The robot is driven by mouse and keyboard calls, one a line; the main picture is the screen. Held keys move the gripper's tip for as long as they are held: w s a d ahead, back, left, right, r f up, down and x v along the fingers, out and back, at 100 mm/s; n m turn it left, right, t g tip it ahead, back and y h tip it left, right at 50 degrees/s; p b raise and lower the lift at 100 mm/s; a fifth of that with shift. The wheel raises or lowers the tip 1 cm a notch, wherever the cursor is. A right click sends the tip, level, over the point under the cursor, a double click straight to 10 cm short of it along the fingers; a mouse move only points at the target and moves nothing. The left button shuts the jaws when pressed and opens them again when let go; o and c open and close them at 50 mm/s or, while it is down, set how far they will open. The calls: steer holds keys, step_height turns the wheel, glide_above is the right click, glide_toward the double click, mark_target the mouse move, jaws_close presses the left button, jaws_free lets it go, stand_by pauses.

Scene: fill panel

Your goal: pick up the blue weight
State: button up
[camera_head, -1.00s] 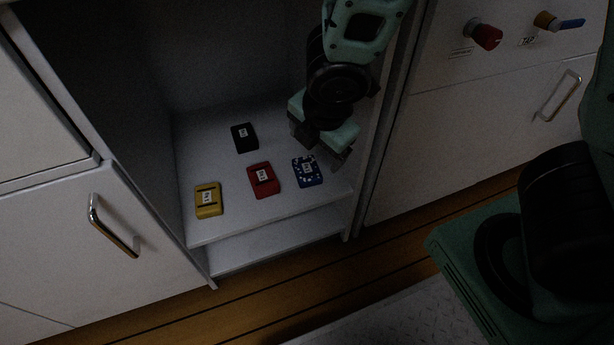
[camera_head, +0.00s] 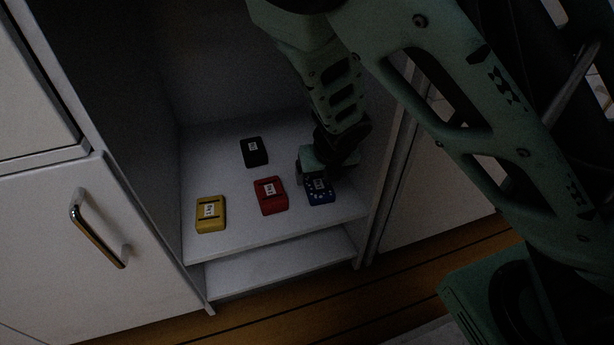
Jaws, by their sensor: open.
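The blue weight (camera_head: 320,192) lies on the white shelf inside the open cabinet, at the right of a group of weights. It is a small speckled block with a pale label. My gripper (camera_head: 318,175) is open, pointing down right over the blue weight and hiding its far part. A fingertip shows by the weight's left far side; the other finger is hidden, and I cannot tell whether the jaws touch it.
A red weight (camera_head: 271,195) lies close to the left of the blue one. A black weight (camera_head: 255,152) lies farther back and a yellow weight (camera_head: 211,214) at the left. The cabinet's right side wall (camera_head: 385,190) stands close to my gripper. The shelf (camera_head: 290,228) is bare in front.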

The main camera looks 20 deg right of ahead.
mark_target(319, 185)
steer(key=shift+b+x, duration=2.35)
steer(key=shift+x, duration=1.25)
steer(key=shift+d+r, duration=0.1)
steer(key=shift+r, duration=0.1)
jaws_close()
